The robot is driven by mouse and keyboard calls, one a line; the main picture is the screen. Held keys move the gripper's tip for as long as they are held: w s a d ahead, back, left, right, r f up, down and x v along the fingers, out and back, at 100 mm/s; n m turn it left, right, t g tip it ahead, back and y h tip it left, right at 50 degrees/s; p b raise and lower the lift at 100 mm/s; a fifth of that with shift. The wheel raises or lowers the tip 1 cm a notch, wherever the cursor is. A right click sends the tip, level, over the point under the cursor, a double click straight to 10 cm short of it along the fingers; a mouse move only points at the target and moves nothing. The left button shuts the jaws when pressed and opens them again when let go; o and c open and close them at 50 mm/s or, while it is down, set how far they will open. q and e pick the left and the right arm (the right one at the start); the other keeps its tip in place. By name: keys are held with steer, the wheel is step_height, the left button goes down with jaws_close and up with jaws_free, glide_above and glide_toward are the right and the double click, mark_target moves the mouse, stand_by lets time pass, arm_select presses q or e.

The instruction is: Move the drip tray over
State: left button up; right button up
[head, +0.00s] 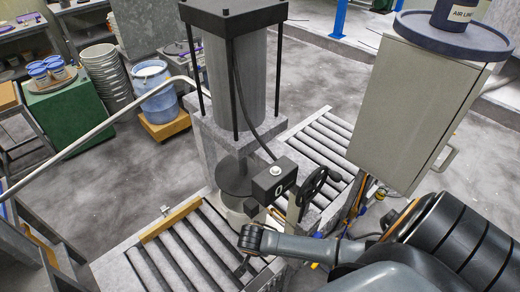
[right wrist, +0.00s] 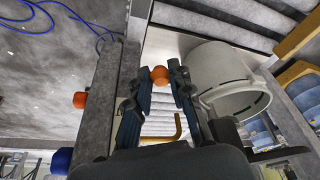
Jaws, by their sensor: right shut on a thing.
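In the right wrist view my right gripper (right wrist: 160,78) has its two dark fingers closed about an orange knob (right wrist: 159,75). A pale flat plate (right wrist: 158,45) lies just beyond the knob, beside the pail; I cannot tell for sure whether it is the drip tray. A bent yellow rod (right wrist: 166,131) shows between the fingers. In the head view my right gripper (head: 242,268) is small and dark, low over the front rollers, and what it holds is hidden there. My left gripper is in neither view.
A pale pail (right wrist: 235,85) stands close right of my right gripper, under the press (head: 235,175). A wooden rail (head: 170,220) edges the rollers. Open floor (head: 100,185) lies left.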

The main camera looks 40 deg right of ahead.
steer(key=shift+w+a+r, duration=0.15)
steer(key=shift+w+a, duration=0.35)
steer(key=shift+w, duration=0.05)
steer(key=w+a, duration=0.2)
steer(key=a, duration=0.1)
steer(key=shift+w, duration=0.2)
stand_by(0.5)
steer(key=shift+a, duration=0.1)
